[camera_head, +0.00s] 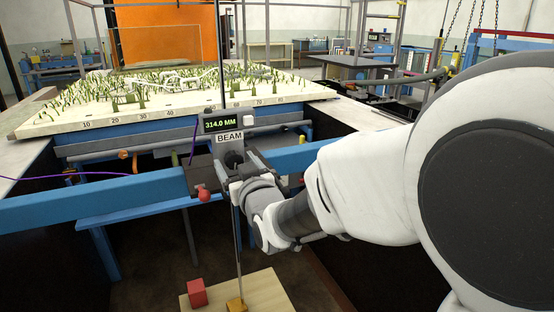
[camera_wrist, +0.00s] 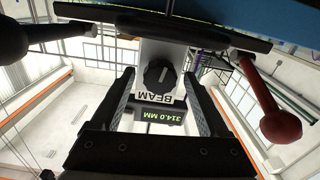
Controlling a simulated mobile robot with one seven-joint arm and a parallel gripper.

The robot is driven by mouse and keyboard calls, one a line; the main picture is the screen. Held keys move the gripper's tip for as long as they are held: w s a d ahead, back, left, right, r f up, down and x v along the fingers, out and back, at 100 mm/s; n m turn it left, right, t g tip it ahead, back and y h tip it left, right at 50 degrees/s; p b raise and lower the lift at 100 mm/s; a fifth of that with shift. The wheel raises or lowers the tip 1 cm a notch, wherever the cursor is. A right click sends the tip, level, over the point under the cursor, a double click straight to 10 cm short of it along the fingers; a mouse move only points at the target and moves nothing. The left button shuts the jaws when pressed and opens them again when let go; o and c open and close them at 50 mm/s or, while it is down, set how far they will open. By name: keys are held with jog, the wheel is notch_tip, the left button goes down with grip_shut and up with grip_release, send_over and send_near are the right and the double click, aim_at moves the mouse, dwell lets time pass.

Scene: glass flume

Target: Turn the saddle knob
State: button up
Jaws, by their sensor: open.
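The saddle (camera_head: 199,175) sits on the blue beam and carries a box with a lit display (camera_head: 226,125) reading 314.0 MM and a BEAM label. Its dark round knob (camera_head: 232,158) is below the label, partly hidden by my gripper (camera_head: 237,180). In the wrist view the knob (camera_wrist: 159,76) has a pale pointer mark and shows between the two fingers of my gripper (camera_wrist: 159,80), with a gap on each side. The fingers are open and appear not to touch it. A red ball handle (camera_head: 203,194) hangs at the saddle's left; it shows at right in the wrist view (camera_wrist: 280,127).
The blue beam (camera_head: 100,200) spans the flume in front of a pale numbered bed (camera_head: 150,112) with green plants. A thin vertical rod (camera_head: 239,245) runs down from the saddle to a wooden board (camera_head: 265,290) with a red cube (camera_head: 197,292) and a yellow block (camera_head: 236,305).

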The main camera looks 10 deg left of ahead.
grip_shut()
jog(key=shift+f, duration=0.1)
jog(key=shift+b, duration=0.95)
grip_release()
